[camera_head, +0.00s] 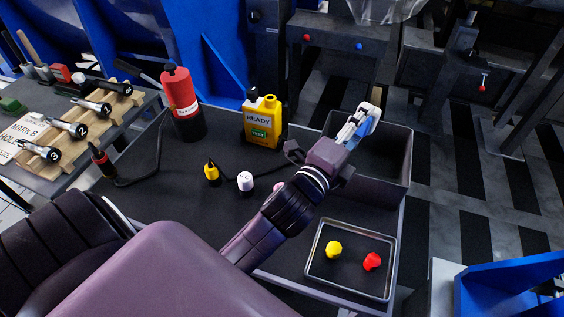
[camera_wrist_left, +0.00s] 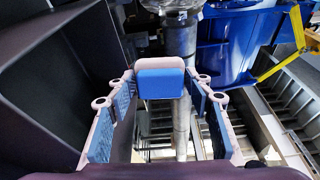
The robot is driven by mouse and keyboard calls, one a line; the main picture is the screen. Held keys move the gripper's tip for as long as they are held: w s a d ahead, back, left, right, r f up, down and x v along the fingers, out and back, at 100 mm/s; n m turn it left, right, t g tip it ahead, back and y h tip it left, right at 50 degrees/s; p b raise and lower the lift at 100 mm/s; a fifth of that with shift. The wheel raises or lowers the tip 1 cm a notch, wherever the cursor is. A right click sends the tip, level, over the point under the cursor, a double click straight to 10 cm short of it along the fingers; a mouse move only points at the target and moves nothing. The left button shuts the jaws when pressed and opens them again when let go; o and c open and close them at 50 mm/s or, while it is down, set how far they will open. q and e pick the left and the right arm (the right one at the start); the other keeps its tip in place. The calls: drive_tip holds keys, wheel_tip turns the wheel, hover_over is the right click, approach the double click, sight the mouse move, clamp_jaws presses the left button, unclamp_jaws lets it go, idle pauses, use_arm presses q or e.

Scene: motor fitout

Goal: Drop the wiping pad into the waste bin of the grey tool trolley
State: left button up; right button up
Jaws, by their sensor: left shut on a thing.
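My left gripper (camera_head: 360,124) is shut on the wiping pad (camera_head: 370,112), a small block with a blue face and a pale edge. In the left wrist view the pad (camera_wrist_left: 160,84) sits between the fingertips, clear of any surface. The waste bin (camera_head: 378,187) is an open dark box at the right end of the trolley top. The gripper is raised near its back rim; in the wrist view the dark bin wall (camera_wrist_left: 62,75) is at the left, and I cannot tell if the pad is fully over the opening. My right gripper is not in view.
A yellow READY bottle (camera_head: 263,122) and a red bottle (camera_head: 181,100) stand on the dark trolley top (camera_head: 150,200). A metal tray (camera_head: 314,262) holds a yellow and a red piece. A tool rack (camera_head: 78,124) is at left.

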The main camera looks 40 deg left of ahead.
use_arm(q)
drive_tip(key=o, duration=1.1)
drive_tip(key=shift+c, duration=0.2)
drive_tip(key=shift+s, duration=3.75)
